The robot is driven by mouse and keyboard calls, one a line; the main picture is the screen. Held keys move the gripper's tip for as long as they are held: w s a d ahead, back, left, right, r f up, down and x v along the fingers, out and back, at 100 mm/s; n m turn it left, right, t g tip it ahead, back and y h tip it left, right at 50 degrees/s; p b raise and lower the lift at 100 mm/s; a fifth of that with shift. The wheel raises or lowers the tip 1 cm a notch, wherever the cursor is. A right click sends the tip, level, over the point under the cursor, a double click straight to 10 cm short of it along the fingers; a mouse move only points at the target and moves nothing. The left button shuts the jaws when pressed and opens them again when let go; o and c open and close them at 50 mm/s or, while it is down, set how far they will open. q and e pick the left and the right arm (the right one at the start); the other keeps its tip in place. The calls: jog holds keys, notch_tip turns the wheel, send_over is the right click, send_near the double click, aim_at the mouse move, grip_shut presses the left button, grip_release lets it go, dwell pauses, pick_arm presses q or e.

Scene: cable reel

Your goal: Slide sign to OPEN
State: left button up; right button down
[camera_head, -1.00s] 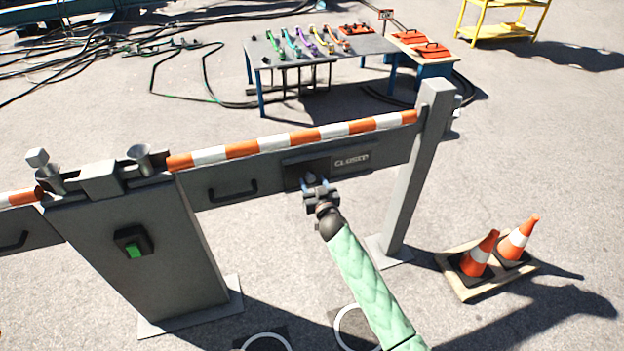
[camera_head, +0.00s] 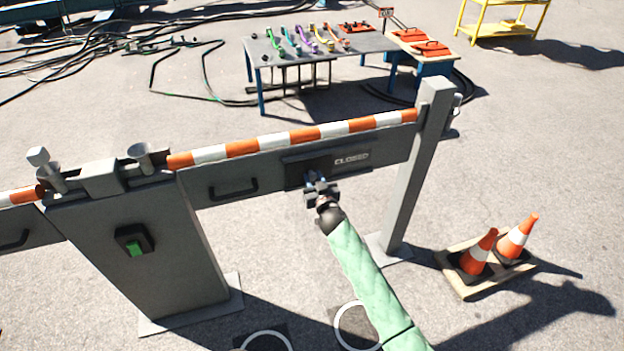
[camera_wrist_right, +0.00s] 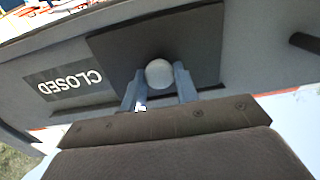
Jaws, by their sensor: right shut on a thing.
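The sign on the grey barrier panel reads CLOSED (camera_head: 352,159); the lettering also shows upside down in the right wrist view (camera_wrist_right: 70,84). Beside the lettering is a dark sliding plate (camera_wrist_right: 120,50) with a round pale knob (camera_wrist_right: 159,73). My right gripper (camera_head: 318,184) is at this plate, left of the lettering in the head view. In the wrist view its two fingers (camera_wrist_right: 159,90) are shut on the knob, one on each side. My left gripper is not in view.
A dark handle (camera_head: 233,189) is on the panel left of the sign. A grey post (camera_head: 412,170) stands to the right, with traffic cones (camera_head: 478,253) beyond it. A grey cabinet with a green button (camera_head: 134,248) stands at left. A table (camera_head: 350,45) is behind.

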jog(key=w+d, duration=0.1)
jog(key=d, duration=0.2)
jog(key=w+d, duration=0.1)
jog(key=d, duration=0.3)
jog(key=w+d+p, duration=0.1)
jog(key=d, duration=0.3)
jog(key=shift+w+d, duration=0.15)
jog(key=shift+w, duration=0.2)
jog(key=d, duration=0.2)
jog(key=w+d, duration=0.1)
jog(key=d, duration=0.1)
jog(key=shift+w, duration=0.15)
jog(key=shift+d, duration=0.15)
jog(key=c, duration=1.1)
grip_release()
jog(key=shift+w+d, duration=0.1)
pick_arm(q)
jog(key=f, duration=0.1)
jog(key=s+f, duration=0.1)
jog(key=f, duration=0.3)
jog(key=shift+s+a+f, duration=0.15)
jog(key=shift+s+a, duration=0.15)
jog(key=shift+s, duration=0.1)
pick_arm(e)
jog(key=shift+o, duration=0.2)
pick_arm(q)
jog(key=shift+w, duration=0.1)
